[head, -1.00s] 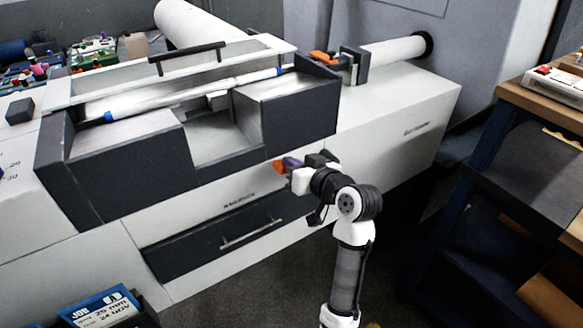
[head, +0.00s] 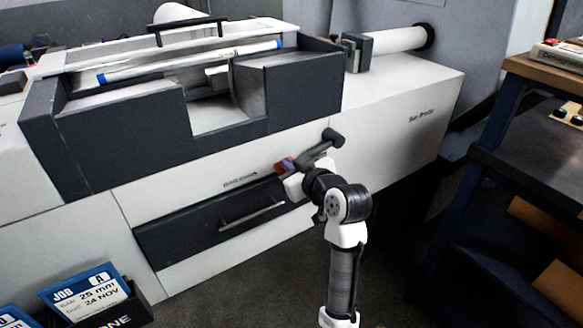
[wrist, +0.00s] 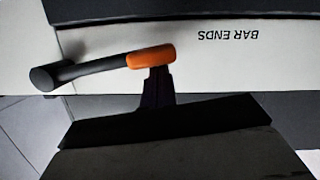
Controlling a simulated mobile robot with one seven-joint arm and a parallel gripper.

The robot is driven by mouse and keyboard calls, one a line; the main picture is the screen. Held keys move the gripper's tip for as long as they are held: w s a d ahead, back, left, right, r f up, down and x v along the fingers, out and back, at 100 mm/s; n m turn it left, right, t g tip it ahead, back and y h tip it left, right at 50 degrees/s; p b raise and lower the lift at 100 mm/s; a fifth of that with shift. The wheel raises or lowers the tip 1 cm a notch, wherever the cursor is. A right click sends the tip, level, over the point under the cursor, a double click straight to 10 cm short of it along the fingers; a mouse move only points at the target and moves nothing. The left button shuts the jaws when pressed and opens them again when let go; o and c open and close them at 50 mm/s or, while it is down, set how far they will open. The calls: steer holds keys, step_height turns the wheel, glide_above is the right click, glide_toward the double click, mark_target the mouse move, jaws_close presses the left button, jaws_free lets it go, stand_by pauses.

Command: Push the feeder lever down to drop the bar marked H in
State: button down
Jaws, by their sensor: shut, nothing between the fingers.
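The feeder lever (head: 318,150) is on the front of the bar feeder, right of the drawer label. It slopes down to the left from its dark pivot to an orange grip, which also shows in the wrist view (wrist: 150,58). My gripper (head: 290,166) is shut and empty at the grip. In the wrist view its fingertips (wrist: 157,76) meet the grip's edge, on its upper side since the label there is upside down. A long pale bar (head: 190,62) with blue ends lies across the feeder top; no H is readable on it.
The bar feeder's dark front wall (head: 110,140) has a notch in the middle. A drawer (head: 185,240) with a bar handle sits below the lever. Job cards (head: 90,295) stand at lower left. A shelf unit (head: 500,110) stands at right; floor between is clear.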

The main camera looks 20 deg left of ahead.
steer(key=shift+w+f+n+b, duration=0.1)
steer(key=shift+f+n+b, duration=0.3)
steer(key=shift+f+b, duration=1.05)
steer(key=shift+f, duration=0.2)
